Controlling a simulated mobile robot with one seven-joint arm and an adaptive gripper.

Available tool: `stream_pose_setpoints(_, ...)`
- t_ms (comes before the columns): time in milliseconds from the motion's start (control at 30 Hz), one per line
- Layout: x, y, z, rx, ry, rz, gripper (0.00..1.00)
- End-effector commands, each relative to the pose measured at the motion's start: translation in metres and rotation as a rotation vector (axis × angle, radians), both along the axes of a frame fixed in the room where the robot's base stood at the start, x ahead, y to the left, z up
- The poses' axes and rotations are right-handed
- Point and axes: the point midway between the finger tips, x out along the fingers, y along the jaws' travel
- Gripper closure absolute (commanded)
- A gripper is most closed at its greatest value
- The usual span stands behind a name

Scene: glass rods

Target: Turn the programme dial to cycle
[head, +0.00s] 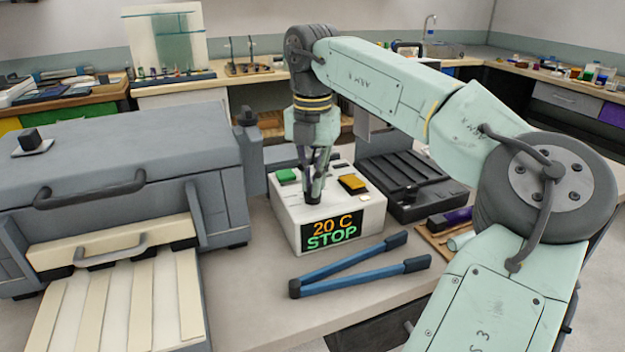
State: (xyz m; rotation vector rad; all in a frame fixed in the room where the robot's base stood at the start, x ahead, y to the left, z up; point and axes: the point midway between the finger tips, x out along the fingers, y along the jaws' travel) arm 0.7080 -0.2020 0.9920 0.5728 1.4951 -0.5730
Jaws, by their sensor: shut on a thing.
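A white control box (368,215) stands on the bench in the middle of the head view. Its front display (331,232) reads "20 C" in orange and "STOP" in green. On top are a green button (286,176) at the left and an amber one (353,184) at the right. My gripper (314,192) points down between them and is shut on the programme dial, at the box's top near its front. The fingers hide most of the dial, so its pointer cannot be read.
Blue-handled tongs (345,264) lie in front of the box. A large grey furnace (120,160) with a pale slatted tray (125,305) stands left. A black case (410,185) lies close on the right. Bare bench shows left of the tongs.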

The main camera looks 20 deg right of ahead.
Motion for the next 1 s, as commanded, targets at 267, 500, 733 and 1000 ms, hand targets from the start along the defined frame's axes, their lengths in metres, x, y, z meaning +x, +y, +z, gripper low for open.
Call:
stream_pose_setpoints(267, 0.0014, -0.0004, 0.0018, -0.001, -0.007, -0.036, 1.00)
stream_pose_setpoints(500, 0.0014, -0.0004, 0.0020, -0.001, -0.007, -0.037, 1.00)
stream_pose_setpoints(733, 0.0011, -0.0003, 0.0015, -0.001, -0.006, -0.036, 0.80)
stream_pose_setpoints(1000, 0.0005, -0.0002, 0.0006, -0.001, -0.002, -0.035, 0.70)
